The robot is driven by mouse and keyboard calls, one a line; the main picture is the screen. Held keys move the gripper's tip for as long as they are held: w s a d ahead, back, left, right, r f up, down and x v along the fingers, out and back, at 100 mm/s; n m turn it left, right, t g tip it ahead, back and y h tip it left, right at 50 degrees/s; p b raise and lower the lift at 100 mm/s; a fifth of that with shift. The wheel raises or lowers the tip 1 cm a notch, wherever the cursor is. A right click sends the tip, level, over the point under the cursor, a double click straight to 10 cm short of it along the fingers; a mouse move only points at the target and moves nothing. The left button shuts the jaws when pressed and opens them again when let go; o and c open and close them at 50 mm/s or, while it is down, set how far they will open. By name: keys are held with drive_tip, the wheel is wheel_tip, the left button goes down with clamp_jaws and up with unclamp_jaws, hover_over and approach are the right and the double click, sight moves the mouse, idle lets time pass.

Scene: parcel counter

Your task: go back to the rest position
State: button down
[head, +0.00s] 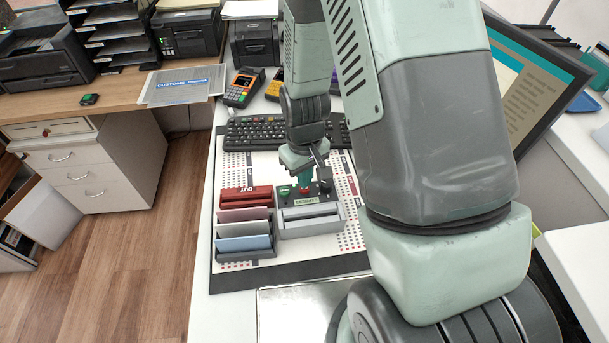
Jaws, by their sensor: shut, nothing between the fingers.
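My gripper (304,180) is over the counter, pointing down at a small grey device (309,220) with a green button (284,190) and a red part (304,190) on its dark top. The fingertips are shut and empty, close above or at the red part. I cannot tell whether they touch it. My arm comes in from the right and hides much of the counter behind it.
A rack of cards with a red holder (245,198) stands just left of the device. A black keyboard (255,133) and card terminals (243,87) lie behind. A monitor (530,85) stands at right. Wooden floor (130,250) is open at left.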

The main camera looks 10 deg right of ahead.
drive_tip(key=shift+w+r, duration=0.1)
drive_tip(key=shift+r, duration=1.85)
idle(0.5)
drive_tip(key=shift+r, duration=1.95)
idle(0.9)
wheel_tip(320, 180, up, 10)
drive_tip(key=s+d+m+t, duration=0.1)
drive_tip(key=d, duration=0.1)
drive_tip(key=s+d+r+m+t, duration=0.2)
drive_tip(key=s+r, duration=0.6)
drive_tip(key=r, duration=0.1)
drive_tip(key=s+d+r+m+t, duration=0.2)
drive_tip(key=s+r, duration=0.5)
drive_tip(key=r, duration=0.1)
drive_tip(key=shift+s+r+t, duration=0.3)
drive_tip(key=shift+s+r, duration=0.05)
drive_tip(key=shift+r, duration=0.05)
